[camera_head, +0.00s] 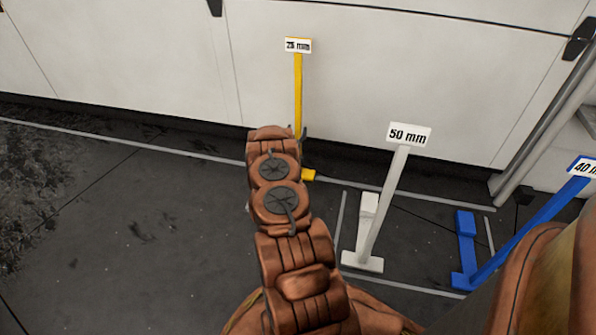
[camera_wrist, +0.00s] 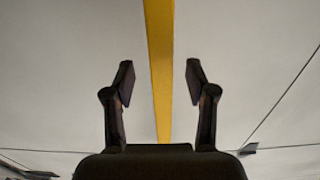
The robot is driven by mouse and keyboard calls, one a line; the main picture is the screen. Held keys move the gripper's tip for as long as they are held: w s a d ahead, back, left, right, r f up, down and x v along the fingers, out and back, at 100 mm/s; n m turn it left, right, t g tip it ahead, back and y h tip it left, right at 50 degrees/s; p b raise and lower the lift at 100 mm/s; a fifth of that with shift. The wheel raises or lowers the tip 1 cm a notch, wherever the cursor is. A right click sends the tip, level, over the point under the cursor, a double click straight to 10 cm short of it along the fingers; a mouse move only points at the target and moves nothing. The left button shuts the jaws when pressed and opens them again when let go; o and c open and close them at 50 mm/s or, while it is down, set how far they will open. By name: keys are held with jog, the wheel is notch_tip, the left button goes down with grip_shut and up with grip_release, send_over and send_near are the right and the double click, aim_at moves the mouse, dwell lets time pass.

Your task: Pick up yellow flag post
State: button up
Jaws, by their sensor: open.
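The yellow flag post (camera_head: 298,92) stands upright near the white wall, with a white sign reading "25 mm" (camera_head: 298,45) on top. Part of its yellow base (camera_head: 308,174) shows beside my arm; the rest is hidden. My gripper (camera_wrist: 160,78) is open in the wrist view, one finger on each side of the yellow post (camera_wrist: 161,60), with gaps on both sides. I cannot tell how deep the post is between the fingers. In the head view my arm hides most of the gripper.
A white post with a "50 mm" sign (camera_head: 409,135) stands to the right. A blue post with a "40 mm" sign (camera_head: 540,215) is further right. The white wall (camera_head: 150,70) is behind. Dark floor (camera_head: 120,230) at left is clear of objects.

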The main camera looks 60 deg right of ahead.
jog(key=shift+b+x, duration=0.4)
jog(key=shift+x, duration=1.05)
jog(key=shift+w, duration=0.1)
grip_shut()
